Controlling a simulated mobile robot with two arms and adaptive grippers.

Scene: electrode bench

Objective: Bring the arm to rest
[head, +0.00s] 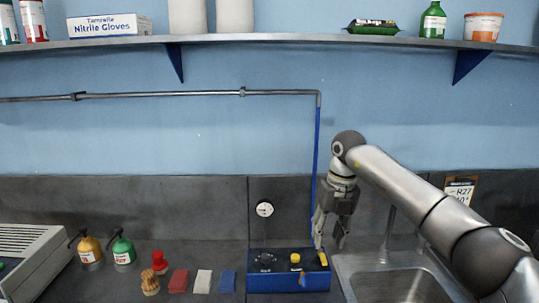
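My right arm (422,198) comes in from the right and bends down at the wrist. My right gripper (329,236) points downward with its two fingers apart and nothing visible between them. It shows over the right end of a blue box (262,283) with a dark top, a yellow knob (295,259) and a yellow piece at its right end. I cannot tell whether the fingers touch the box. My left gripper is not in view.
A sink (385,262) lies right of the box, under my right arm. Left of it are red, white and blue blocks (203,281), a wooden-coloured piece (150,282), a red knob-like item (159,259) and two bottles (123,250). A shelf (270,40) runs above.

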